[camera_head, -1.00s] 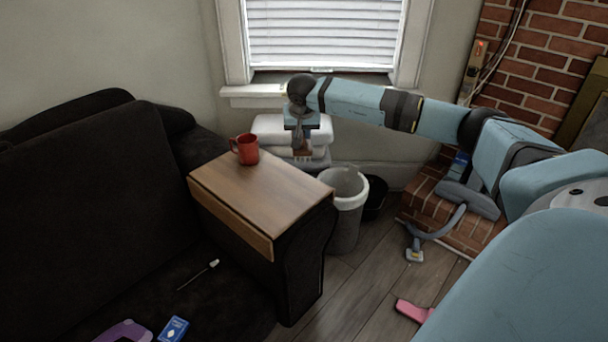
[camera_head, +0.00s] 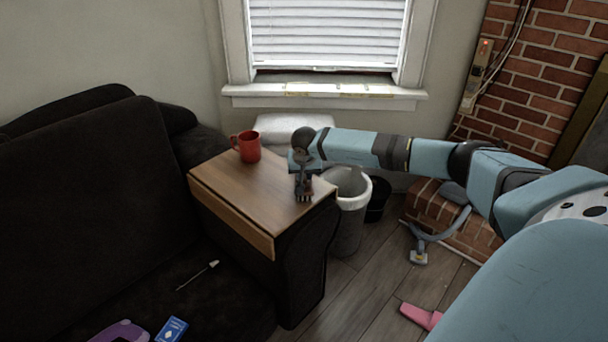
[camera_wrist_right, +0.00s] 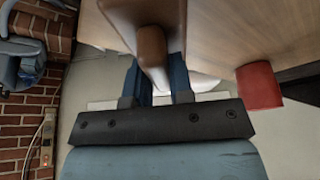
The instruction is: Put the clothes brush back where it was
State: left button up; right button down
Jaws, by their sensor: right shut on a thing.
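My right gripper (camera_head: 302,180) is over the right part of the wooden armrest tray (camera_head: 235,190). It is shut on the clothes brush (camera_head: 304,197), which hangs below it with its bristle end down. I cannot tell whether the brush touches the tray. In the right wrist view the brush's brown wooden handle (camera_wrist_right: 152,48) sits between the blue fingers of the gripper (camera_wrist_right: 154,75). A red mug (camera_head: 248,148) stands on the tray's back edge, left of the gripper. It also shows in the right wrist view (camera_wrist_right: 259,86). My left gripper is not in view.
A grey wastebasket (camera_head: 346,232) stands right of the tray, with a black bin (camera_head: 377,197) beside it. White folded things (camera_head: 290,126) are behind the tray. A dark sofa (camera_head: 90,200) fills the left. A pink object (camera_head: 420,315) lies on the floor.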

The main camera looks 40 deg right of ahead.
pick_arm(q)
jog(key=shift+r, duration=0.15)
pick_arm(e)
jog(key=shift+r, duration=0.15)
jog(key=c, duration=1)
grip_release()
jog(key=shift+f, duration=0.2)
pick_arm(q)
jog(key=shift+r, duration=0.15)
